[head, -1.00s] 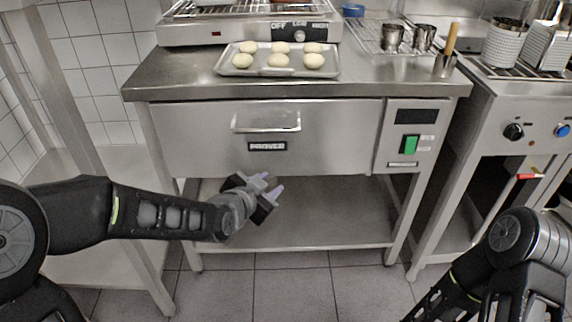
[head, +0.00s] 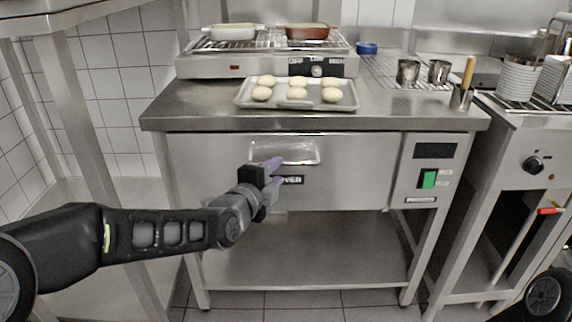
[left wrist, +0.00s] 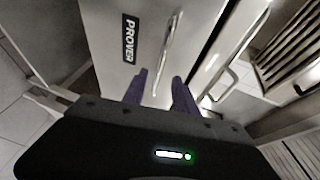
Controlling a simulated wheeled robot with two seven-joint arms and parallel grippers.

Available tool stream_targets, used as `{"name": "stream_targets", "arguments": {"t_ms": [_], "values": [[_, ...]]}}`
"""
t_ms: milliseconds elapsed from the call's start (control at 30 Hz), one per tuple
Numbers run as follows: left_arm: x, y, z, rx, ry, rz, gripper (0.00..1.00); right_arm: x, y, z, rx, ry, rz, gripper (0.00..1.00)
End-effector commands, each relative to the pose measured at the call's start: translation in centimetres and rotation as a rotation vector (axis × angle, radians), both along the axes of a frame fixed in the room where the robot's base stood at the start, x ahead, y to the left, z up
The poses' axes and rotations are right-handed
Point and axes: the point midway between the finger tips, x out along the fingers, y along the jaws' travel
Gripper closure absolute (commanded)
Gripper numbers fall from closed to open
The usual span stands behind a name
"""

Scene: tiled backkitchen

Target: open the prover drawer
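The prover drawer (head: 345,180) is a steel front under the worktop, with a PROVER label and a bar handle (head: 284,163). It looks shut, flush with the panel beside it. My left gripper (head: 275,173) is in front of the drawer, by the left part of the handle, and hides part of the label. My right gripper is not in view.
A tray (head: 245,103) of dough balls stands on the worktop (head: 200,108) above the drawer. A panel with a green switch (head: 428,179) is right of the drawer. Below is an open shelf (head: 310,255). A steel table leg (head: 75,130) stands at left.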

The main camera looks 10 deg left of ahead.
Motion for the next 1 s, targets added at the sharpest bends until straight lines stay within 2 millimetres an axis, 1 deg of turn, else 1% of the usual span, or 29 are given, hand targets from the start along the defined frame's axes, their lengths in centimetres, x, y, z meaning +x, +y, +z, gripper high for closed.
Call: {"name": "stream_targets", "arguments": {"t_ms": [33,300,433,567,800,1000], "values": [[0.6,-0.1,-0.4,0.002,0.001,0.0,0.66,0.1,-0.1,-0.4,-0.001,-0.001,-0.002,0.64],[4.6,-0.7,-1.2,0.002,0.001,0.0,0.66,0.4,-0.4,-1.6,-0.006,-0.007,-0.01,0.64],[6.0,-0.9,-1.4,0.001,0.001,0.001,0.66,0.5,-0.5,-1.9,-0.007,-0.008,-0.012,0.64],[6.6,-1.0,-1.4,0.0,0.001,0.0,0.66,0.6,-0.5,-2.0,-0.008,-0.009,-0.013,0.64],[6.6,-1.0,-1.3,-0.001,0.001,-0.001,0.66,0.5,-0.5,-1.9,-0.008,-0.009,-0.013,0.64],[6.6,-1.0,-1.3,-0.001,0.0,-0.001,0.83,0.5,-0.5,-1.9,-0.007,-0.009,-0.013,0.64]]}}
